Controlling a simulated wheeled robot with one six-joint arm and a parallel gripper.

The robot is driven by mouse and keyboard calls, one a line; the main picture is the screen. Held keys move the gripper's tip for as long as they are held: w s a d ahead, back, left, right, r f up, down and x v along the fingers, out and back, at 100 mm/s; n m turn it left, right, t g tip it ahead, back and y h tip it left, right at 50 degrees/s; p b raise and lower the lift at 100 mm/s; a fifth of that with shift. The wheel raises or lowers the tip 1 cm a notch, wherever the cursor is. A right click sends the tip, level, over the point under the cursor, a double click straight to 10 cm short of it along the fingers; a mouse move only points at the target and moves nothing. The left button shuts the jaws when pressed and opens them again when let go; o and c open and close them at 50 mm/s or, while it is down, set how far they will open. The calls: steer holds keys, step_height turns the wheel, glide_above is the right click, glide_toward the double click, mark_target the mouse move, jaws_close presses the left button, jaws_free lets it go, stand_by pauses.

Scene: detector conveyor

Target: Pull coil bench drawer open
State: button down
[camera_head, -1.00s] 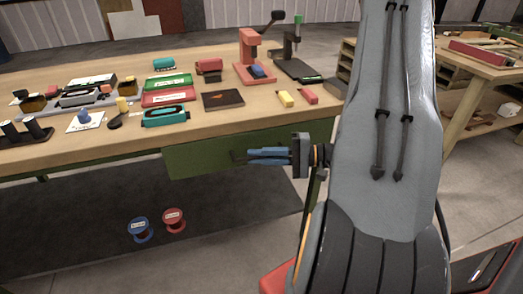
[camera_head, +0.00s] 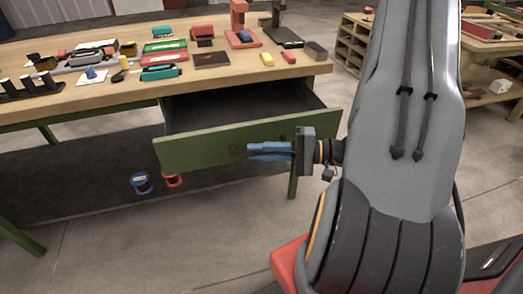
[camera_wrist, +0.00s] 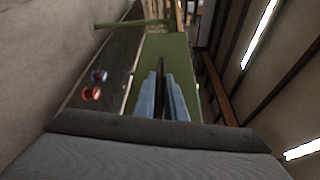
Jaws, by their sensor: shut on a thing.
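The green drawer (camera_head: 200,150) under the wooden coil bench (camera_head: 120,93) stands well out, and its dark inside shows behind the front panel. Its dark handle (camera_head: 238,151) is on the front panel, at the tips of my blue fingers. My gripper (camera_head: 252,151) reaches in from the right and is shut on the handle; the fingers hide part of it. In the wrist view, the two blue fingers (camera_wrist: 163,88) lie against the green drawer front (camera_wrist: 170,50), with a dark bar between them.
Several tools and parts, including a red press (camera_head: 240,22), stand on the bench top. A blue spool (camera_head: 141,183) and a red spool (camera_head: 172,179) are on the floor mat below. Another wooden bench (camera_head: 480,70) is at the right.

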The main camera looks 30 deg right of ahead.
steer(key=shift+d, duration=0.1)
steer(key=c, duration=1.8)
jaws_free()
steer(key=v, duration=0.7)
steer(key=shift+s+d, duration=0.15)
steer(key=shift+d, duration=0.15)
